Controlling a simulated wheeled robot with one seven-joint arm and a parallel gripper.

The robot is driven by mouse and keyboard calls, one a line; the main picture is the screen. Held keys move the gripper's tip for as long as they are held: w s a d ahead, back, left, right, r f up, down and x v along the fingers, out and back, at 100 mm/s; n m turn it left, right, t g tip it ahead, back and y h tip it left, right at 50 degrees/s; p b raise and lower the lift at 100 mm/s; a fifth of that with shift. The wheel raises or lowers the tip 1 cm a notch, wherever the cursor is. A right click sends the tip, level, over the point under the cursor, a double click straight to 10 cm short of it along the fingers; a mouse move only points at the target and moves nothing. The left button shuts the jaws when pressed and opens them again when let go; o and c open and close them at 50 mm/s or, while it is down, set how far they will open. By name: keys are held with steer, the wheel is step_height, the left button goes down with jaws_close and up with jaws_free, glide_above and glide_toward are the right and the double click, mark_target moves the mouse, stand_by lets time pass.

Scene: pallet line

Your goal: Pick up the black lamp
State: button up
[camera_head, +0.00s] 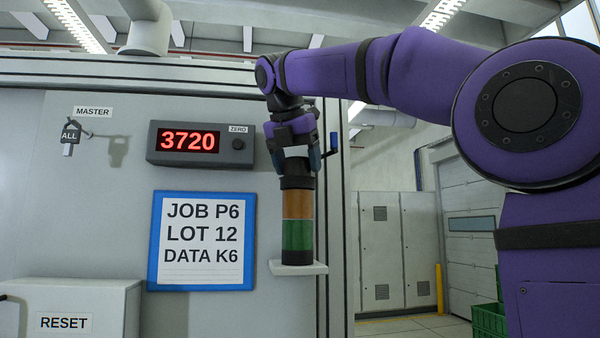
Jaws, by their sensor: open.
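A stack lamp (298,205) stands upright on a small white shelf (298,268) at the wall panel's right edge. It has a black top section, an orange section, a green section and a black base. No fully black lamp shows. My gripper (298,160) is open and points down at the lamp's top. Its fingers appear to lie on either side of the black top section; I cannot tell whether they touch it. The fingers partly hide the lamp's upper end.
A red display reading 3720 (189,141), a blue-framed sign (202,288) and a key (70,137) are on the panel left of the lamp. A crank handle (333,143) is close to my gripper's right side. A RESET box (100,298) is lower left. Green crates (487,320) stand lower right.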

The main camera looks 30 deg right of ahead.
steer(key=shift+c, duration=0.4)
steer(key=c, duration=0.6)
steer(key=shift+c, duration=0.2)
steer(key=shift+r, duration=0.15)
